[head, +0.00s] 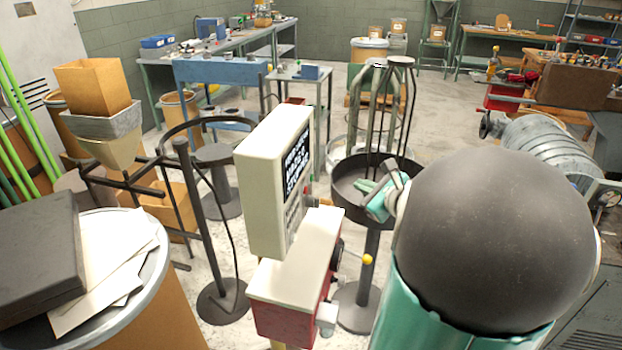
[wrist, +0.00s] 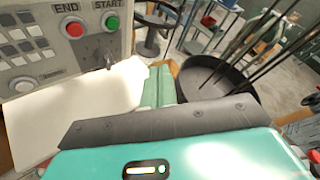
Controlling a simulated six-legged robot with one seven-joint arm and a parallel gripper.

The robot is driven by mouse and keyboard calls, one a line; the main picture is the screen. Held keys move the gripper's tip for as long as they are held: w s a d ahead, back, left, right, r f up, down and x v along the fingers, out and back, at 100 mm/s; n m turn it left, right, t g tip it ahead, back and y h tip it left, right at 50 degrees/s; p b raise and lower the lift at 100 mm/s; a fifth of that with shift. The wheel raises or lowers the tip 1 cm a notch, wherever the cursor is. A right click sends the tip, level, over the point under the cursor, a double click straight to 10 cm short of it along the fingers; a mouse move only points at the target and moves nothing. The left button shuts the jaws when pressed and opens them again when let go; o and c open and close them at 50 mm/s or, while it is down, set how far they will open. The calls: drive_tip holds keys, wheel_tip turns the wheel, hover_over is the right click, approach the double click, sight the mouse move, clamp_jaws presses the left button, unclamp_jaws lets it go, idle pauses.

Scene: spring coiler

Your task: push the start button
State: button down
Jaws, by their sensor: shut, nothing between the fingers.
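The green start button (wrist: 112,22) sits under the word START on a beige control panel (wrist: 88,52) in the wrist view. A red button (wrist: 72,29) under END is to its left. My gripper (wrist: 159,82) is shut and empty, with its pale green fingers to the right of and below the start button, apart from it. My gripper (head: 364,187) shows to the right of the box, partly over a black round pan.
The black pan (head: 345,209) on a stand is just behind my gripper. A red and white cabinet (head: 290,290) with a yellow-knobbed lever (head: 368,260) is below the panel. A drum (head: 150,300) stands front left. Open floor lies further back.

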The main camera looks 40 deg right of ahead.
sight(312, 178)
drive_tip(key=w+a, duration=0.5)
drive_tip(key=w, duration=0.1)
drive_tip(key=shift+w+a, duration=0.15)
drive_tip(key=shift+w, duration=0.2)
idle(1.9)
drive_tip(key=shift+w+a, duration=0.3)
drive_tip(key=shift+w, duration=0.05)
